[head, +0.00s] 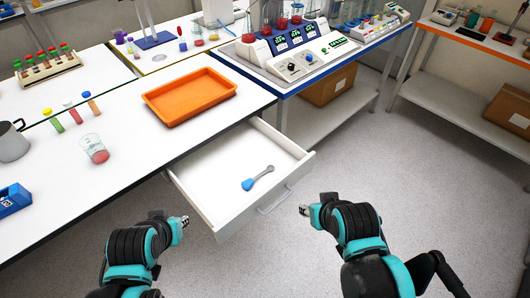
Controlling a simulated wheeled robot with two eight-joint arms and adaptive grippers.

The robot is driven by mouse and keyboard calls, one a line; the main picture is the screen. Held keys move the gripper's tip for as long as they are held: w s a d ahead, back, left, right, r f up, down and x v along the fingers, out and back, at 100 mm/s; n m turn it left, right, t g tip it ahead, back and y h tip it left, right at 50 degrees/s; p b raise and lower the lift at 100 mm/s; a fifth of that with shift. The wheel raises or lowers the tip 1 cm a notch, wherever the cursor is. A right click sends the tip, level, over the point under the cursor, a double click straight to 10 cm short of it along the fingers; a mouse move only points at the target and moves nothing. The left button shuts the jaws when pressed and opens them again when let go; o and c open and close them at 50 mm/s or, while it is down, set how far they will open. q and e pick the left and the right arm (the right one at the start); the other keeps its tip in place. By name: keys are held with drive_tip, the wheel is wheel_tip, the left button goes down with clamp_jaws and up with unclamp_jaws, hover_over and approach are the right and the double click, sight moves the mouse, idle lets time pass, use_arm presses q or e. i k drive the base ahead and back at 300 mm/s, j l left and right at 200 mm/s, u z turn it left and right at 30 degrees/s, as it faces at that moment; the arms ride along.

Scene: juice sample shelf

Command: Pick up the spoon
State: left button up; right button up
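A spoon (257,178) with a blue end and a grey end lies in the open white drawer (217,185) under the white table. Its blue end points to the lower left. My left gripper (184,219) is to the left of the drawer's front, apart from the spoon. My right gripper (303,210) is to the right of the drawer's front, also apart from the spoon. Both grippers are small in view, and whether their fingers are open or shut is not clear. No object shows in either one.
An orange tray (190,122) sits on the white table (112,163) above the drawer. A beaker with red liquid (94,149), several tubes and a grey jug (12,142) stand to its left. A blue-edged bench with equipment is behind. Grey floor is clear to the right.

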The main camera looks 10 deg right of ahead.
sight(247, 184)
drive_tip(key=i+j+z, duration=0.15)
drive_tip(key=z, duration=0.25)
drive_tip(key=i+j+z, duration=0.2)
drive_tip(key=z, duration=0.15)
drive_tip(key=i+j+z, duration=0.2)
drive_tip(key=z, duration=0.2)
